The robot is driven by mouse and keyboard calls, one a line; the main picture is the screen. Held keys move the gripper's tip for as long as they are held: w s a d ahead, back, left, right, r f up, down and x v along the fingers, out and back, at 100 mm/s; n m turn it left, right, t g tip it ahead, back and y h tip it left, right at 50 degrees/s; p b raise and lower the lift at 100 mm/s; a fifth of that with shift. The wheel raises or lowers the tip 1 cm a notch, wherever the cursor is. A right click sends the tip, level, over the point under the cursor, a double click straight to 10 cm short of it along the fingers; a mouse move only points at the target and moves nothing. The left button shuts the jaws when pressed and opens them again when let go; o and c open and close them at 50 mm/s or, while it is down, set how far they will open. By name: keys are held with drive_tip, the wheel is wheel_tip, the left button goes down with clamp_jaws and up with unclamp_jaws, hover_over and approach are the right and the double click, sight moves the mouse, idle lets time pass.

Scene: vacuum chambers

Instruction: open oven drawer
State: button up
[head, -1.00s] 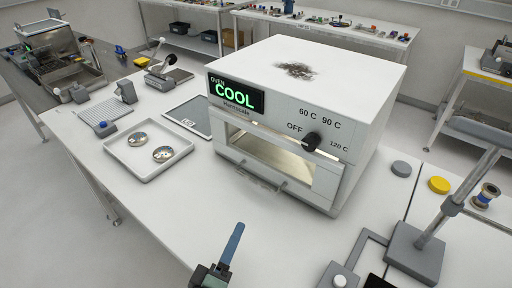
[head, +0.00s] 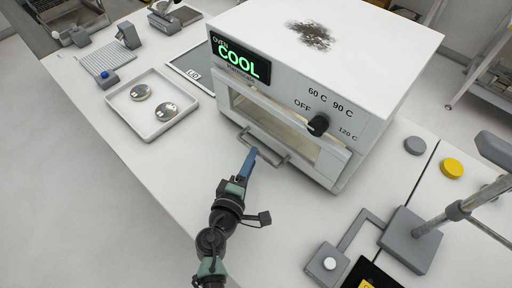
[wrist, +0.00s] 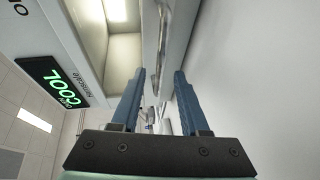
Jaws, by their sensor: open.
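The white oven (head: 330,60) stands on the table with a green "COOL" display (head: 240,60). Its drawer front (head: 318,172) has a window and looks roughly in line with the oven face. A grey bar handle (head: 272,157) runs along the drawer's lower front. My gripper (head: 250,160) is at the left part of this handle, seen from above with its blue fingers overlapping in the picture. In the wrist view my gripper (wrist: 160,72) is open, and the handle (wrist: 164,40) lies ahead, in line with the gap between the fingers. Contact with the handle cannot be told.
A white tray (head: 150,134) with two round parts lies left of the oven, beside a dark flat panel (head: 192,66). A grey stand (head: 410,238) and grey and yellow discs (head: 452,168) are at the right. The table in front of the oven is mostly clear.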

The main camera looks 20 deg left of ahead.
drive_tip(key=shift+w+a+f, duration=0.1)
drive_tip(key=shift+w+f, duration=0.1)
drive_tip(key=shift+w, duration=0.85)
drive_tip(key=shift+w+f, duration=0.2)
drive_tip(key=shift+w, duration=0.8)
clamp_jaws()
